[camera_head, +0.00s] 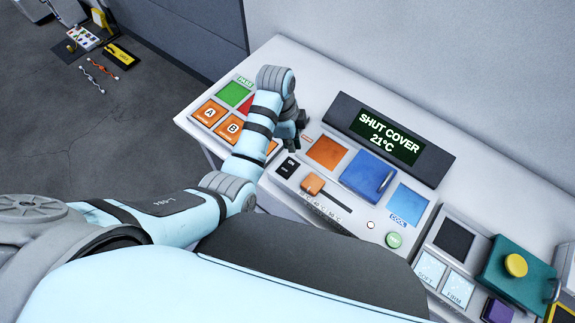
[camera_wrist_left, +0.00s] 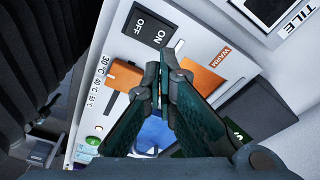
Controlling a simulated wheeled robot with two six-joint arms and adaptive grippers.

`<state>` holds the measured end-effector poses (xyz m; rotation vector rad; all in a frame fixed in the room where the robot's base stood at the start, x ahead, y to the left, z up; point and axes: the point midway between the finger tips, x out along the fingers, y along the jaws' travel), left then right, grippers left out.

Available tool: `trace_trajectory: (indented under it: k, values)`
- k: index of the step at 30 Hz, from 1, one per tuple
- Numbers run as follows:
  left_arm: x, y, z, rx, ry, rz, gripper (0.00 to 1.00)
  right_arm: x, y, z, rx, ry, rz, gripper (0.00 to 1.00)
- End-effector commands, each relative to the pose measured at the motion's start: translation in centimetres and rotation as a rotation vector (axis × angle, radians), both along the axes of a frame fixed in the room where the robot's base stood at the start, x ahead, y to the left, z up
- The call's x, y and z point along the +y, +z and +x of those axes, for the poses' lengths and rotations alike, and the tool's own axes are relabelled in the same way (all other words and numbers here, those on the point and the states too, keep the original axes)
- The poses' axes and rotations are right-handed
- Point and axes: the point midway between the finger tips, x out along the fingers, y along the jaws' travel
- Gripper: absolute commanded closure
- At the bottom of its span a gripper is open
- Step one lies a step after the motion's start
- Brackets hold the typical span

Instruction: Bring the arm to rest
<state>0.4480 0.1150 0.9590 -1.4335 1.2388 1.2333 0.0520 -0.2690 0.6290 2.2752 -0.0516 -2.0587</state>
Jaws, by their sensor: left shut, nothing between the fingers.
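My left arm (camera_head: 170,218) reaches in from the left of the head view, over the light grey console. My left gripper (camera_head: 302,122) is above the console near the orange pad; the arm partly hides it. In the left wrist view the two dark fingers (camera_wrist_left: 165,72) are together, with nothing between them. They point toward the area between the ON/OFF switch (camera_wrist_left: 148,27) and the orange WARM pad (camera_wrist_left: 205,78). I cannot tell whether the fingertips touch the panel. My right gripper is not in view.
A display (camera_head: 388,137) reads "SHUT COVER 21°C". Near it are a blue cover (camera_head: 366,177) with a handle, a COOL pad (camera_head: 408,204) and an orange slider (camera_head: 312,184). Buttons A (camera_head: 210,112) and B lie left; a teal cover (camera_head: 513,273) with a yellow knob stands right.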

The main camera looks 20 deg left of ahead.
Motion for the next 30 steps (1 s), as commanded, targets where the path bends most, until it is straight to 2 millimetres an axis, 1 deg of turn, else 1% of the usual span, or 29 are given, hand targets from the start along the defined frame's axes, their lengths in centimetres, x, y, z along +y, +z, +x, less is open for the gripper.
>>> trace_trajectory:
  k: [11,14,17,18,20,21,24,26,27,30]
  values:
    - [0.1,-0.1,-0.1,0.001,0.004,0.001,1.0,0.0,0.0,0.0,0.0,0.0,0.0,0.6]
    - [1.2,-1.3,-1.4,0.0,0.096,0.009,1.0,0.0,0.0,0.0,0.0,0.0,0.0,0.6]
    - [3.9,-3.6,-4.6,-0.016,0.325,0.029,1.0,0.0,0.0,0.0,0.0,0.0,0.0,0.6]
    - [5.1,-4.4,-6.2,-0.027,0.429,0.035,1.0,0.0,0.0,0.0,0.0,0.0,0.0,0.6]
    - [6.8,-5.1,-8.8,-0.048,0.582,0.044,1.0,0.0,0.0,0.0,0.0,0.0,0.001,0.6]
    - [7.8,-5.4,-10.5,-0.062,0.675,0.05,1.0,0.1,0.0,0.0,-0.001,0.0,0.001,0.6]
    - [9.8,-5.3,-14.2,-0.101,0.874,0.049,1.0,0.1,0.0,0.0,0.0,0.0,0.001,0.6]
    - [10.7,-4.9,-16.3,-0.121,0.972,0.043,1.0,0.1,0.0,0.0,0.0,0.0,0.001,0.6]
    - [11.1,-4.5,-17.5,-0.137,1.032,0.037,1.0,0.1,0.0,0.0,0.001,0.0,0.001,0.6]
    - [12.0,-3.3,-20.3,-0.167,1.161,0.016,1.0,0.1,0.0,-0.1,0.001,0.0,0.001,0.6]
